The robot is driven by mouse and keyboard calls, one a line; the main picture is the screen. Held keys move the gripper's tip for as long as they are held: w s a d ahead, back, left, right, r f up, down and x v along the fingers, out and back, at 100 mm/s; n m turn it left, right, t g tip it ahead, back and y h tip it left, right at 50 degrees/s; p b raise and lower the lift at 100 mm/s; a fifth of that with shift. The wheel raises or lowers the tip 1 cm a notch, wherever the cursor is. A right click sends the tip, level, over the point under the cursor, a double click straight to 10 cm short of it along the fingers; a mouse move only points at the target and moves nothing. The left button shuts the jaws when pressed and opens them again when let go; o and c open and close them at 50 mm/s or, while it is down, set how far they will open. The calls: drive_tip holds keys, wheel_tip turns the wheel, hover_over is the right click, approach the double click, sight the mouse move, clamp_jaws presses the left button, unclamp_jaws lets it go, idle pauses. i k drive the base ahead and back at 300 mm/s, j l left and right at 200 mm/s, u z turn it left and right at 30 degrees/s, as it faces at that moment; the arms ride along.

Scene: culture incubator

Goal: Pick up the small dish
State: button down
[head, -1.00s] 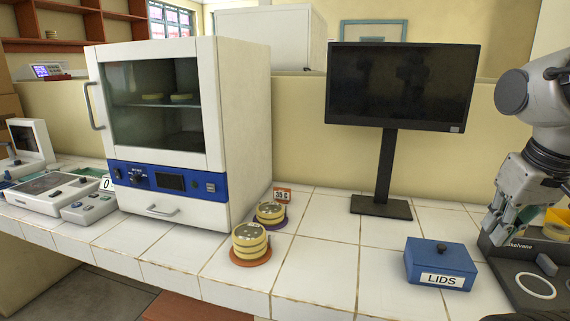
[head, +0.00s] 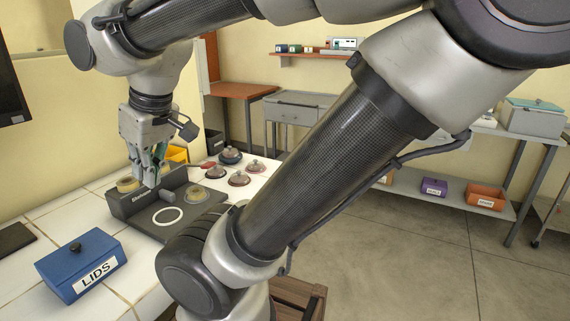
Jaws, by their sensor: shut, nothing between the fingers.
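My gripper (head: 151,178) is in the left part of the head view, pointing down over a dark station (head: 146,225) on the white tiled bench. Its fingers are shut with nothing between them. A small round dish with a tan rim (head: 128,185) sits at the station's left end, just left of the fingertips. A second small round dish (head: 196,194) rests on the station's right part, apart from the gripper. I cannot tell which one is the task's small dish.
A blue box marked LIDS (head: 82,265) stands in front of the station. The station has an empty white ring mark (head: 168,215). Several reddish knobbed dishes (head: 239,179) stand behind, near a yellow bin (head: 176,154). Open floor (head: 430,250) lies to the right.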

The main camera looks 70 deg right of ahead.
sight(249, 169)
drive_tip(key=z, duration=1.75)
drive_tip(key=i+l+u, duration=0.2)
drive_tip(key=l, duration=0.15)
drive_tip(key=i+l+u, duration=0.2)
drive_tip(key=l, duration=0.15)
drive_tip(key=i+l+u, duration=0.2)
drive_tip(key=l, duration=0.15)
drive_tip(key=l+u, duration=0.2)
drive_tip(key=l, duration=0.2)
drive_tip(key=i+l+u, duration=0.2)
drive_tip(key=l, duration=0.25)
drive_tip(key=k+j, duration=0.05)
drive_tip(key=k, duration=0.05)
